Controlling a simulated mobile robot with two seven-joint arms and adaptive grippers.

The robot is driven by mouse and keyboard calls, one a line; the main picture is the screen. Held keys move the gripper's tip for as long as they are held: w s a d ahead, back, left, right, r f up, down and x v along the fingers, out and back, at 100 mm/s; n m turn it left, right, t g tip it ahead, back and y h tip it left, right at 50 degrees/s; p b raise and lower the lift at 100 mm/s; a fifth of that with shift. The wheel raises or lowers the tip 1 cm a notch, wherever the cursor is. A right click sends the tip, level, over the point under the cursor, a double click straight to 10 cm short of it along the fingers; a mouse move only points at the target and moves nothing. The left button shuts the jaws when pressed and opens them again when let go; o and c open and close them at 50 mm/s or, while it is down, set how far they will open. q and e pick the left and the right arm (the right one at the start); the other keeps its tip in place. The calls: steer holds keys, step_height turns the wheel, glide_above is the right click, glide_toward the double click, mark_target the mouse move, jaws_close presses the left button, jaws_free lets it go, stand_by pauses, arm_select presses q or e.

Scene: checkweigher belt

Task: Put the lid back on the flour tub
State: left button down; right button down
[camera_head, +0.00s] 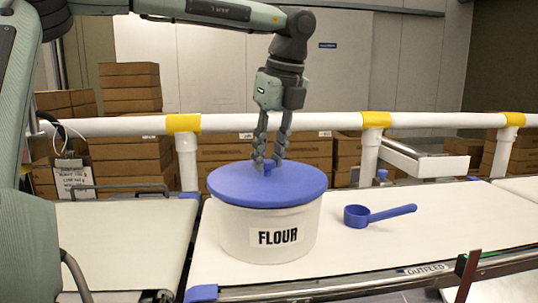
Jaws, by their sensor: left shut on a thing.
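The white flour tub (235,234) stands upright on the pale belt, with a black "FLOUR" label on its front. The blue lid (296,187) lies over the tub's mouth and looks level. From this angle I cannot tell whether it is fully pressed down. My left gripper (268,166) points straight down over the lid's middle. Its fingers are shut on the lid's small blue knob, which they partly hide. My right gripper is not in view.
A blue scoop (357,216) lies on the belt (430,233) to the right of the tub. A white rail (340,121) with yellow joints runs behind the belt. Stacked brown cartons (130,90) stand beyond it. The belt right of the scoop is clear.

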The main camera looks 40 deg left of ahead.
arm_select(q)
steer(key=shift+f+b, duration=0.15)
steer(key=shift+b, duration=0.35)
stand_by(0.8)
stand_by(0.4)
steer(key=c, duration=1.1)
jaws_free()
steer(key=o, duration=0.5)
steer(key=shift+r+p, duration=1.65)
steer(key=shift+r, duration=1.85)
